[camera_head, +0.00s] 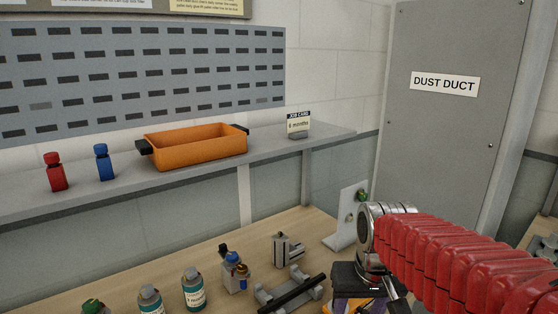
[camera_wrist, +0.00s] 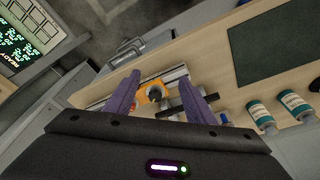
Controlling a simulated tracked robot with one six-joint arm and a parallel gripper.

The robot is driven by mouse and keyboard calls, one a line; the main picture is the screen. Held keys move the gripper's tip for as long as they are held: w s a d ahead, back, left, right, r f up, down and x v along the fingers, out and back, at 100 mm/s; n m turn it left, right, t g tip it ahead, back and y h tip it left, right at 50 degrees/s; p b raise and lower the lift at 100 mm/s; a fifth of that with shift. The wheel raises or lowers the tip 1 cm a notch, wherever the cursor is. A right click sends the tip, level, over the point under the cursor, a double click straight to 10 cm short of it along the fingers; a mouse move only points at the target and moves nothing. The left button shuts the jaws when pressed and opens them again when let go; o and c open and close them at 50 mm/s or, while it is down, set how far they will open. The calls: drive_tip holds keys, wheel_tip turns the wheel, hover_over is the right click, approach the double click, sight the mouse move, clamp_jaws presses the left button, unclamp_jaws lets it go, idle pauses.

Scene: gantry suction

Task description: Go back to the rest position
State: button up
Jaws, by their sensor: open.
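My gripper (camera_wrist: 160,92) shows its two purple fingers spread apart in the wrist view, with nothing held between them. In the head view my gripper (camera_head: 352,305) is at the bottom edge, right of centre, pointing down at the end of my red-sleeved arm. Its fingertips are cut off by the frame there.
The bench holds a black bar on grey supports (camera_head: 291,294), a grey metal block (camera_head: 287,250) and teal-labelled bottles (camera_head: 194,290). An upright pale plate (camera_head: 346,218) stands near my wrist. A shelf behind carries an orange bin (camera_head: 197,146), red bottle (camera_head: 56,172) and blue bottle (camera_head: 103,163).

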drive_tip(key=s+r+t, duration=0.1)
drive_tip(key=s+t, duration=0.2)
drive_tip(key=s, duration=0.9)
drive_tip(key=shift+r, duration=0.25)
